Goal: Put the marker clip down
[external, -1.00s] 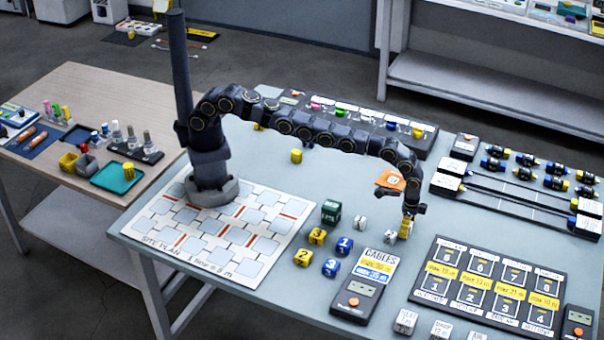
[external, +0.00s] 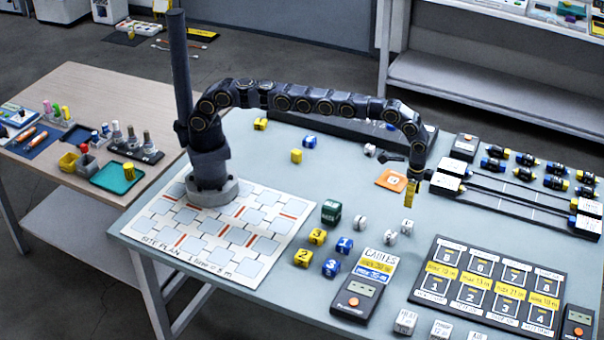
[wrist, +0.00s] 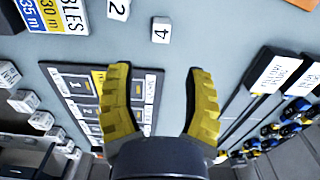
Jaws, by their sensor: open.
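The small white block marked 4 (wrist: 161,30), which looks like the marker clip, sits on the blue-grey table top. In the external view a white block (external: 407,226) stands below my gripper (external: 411,204), apart from it. My gripper's yellow fingers (wrist: 157,72) are spread wide with nothing between them. Block 4 lies beyond the fingertips in the wrist view. Two more white blocks (external: 360,222) (external: 391,237) stand to its left; one marked 2 (wrist: 117,8) also shows in the wrist view.
Yellow and blue numbered cubes (external: 330,267) and a green cube (external: 331,211) lie to the left. A CABLES card (external: 376,264), a black numbered board (external: 490,285) and an orange card (external: 390,180) are nearby. Black rails (external: 510,195) run at the right.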

